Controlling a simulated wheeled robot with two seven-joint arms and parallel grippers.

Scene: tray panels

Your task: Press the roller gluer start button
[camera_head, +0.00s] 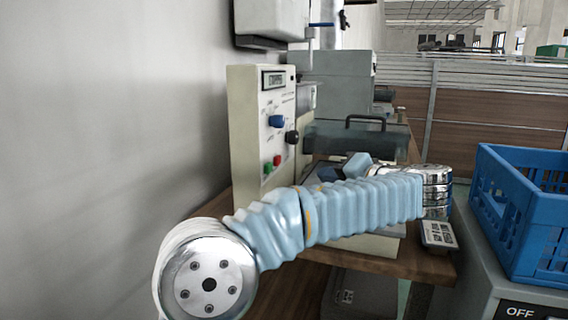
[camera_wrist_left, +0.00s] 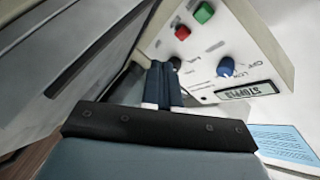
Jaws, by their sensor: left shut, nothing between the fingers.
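The roller gluer's cream control panel (camera_head: 262,135) stands against the wall in the head view. It carries a display, a blue knob (camera_head: 276,121), a black knob (camera_head: 292,137), a green button (camera_head: 268,167) and a red button (camera_head: 277,160). In the wrist view the panel is turned over, with the green button (camera_wrist_left: 203,13) and red button (camera_wrist_left: 183,32) at the top. My left gripper (camera_wrist_left: 163,68) is shut and empty, its fingertips near the black knob and below the red button; contact cannot be told.
A blue crate (camera_head: 510,240) stands on a grey machine at the right. The gluer's clear cover with a dark handle (camera_head: 365,121) lies behind my arm. The wall is close on the left. A small labelled box (camera_head: 438,235) sits at the wooden table's edge.

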